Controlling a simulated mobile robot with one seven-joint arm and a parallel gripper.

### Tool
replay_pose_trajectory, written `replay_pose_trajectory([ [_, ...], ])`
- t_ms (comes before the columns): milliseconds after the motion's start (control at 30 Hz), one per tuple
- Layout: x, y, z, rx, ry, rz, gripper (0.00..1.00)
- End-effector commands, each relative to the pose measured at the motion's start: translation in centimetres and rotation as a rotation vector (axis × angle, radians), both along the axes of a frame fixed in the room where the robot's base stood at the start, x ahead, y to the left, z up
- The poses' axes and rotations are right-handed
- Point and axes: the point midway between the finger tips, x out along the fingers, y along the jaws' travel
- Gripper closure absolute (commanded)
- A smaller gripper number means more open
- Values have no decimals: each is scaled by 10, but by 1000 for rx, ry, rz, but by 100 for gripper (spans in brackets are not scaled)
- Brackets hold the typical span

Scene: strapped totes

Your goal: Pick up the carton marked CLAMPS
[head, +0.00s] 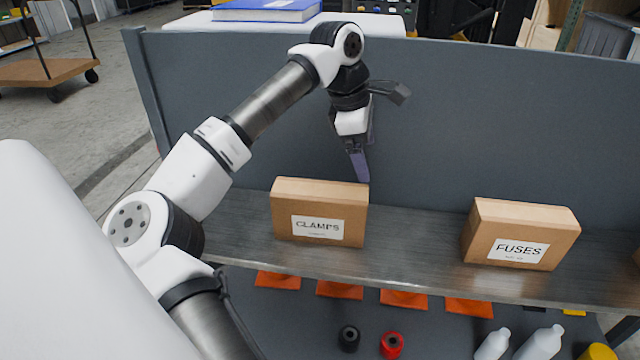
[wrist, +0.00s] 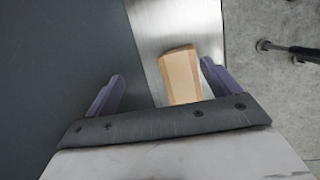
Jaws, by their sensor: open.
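The carton marked CLAMPS (head: 319,211) is a brown box with a white label, standing upright on the metal shelf (head: 410,250), left of centre in the head view. My gripper (head: 360,168) points down just above and behind the carton's right end. In the wrist view the carton (wrist: 181,75) shows from above, between and beyond the two purple fingers, nearer the right finger. My gripper (wrist: 160,85) is open, with nothing between the fingertips that I can see held. Whether a finger touches the carton cannot be told.
A carton marked FUSES (head: 520,236) stands on the same shelf to the right, with bare shelf between. A grey back panel (head: 450,130) rises behind the shelf. Orange pieces (head: 403,298), bottles and a red item (head: 392,345) sit lower down.

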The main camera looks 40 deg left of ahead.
Motion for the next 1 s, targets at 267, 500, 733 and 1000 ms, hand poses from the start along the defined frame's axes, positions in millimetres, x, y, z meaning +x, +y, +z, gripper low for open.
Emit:
replay_pose_trajectory([
  [267, -55, 70, -19, 162, 269, 80, 11],
  [500, -55, 68, -66, 158, 267, 78, 11],
  [733, -54, 68, -96, 159, 265, 79, 11],
  [1000, -54, 66, -114, 157, 264, 77, 11],
])
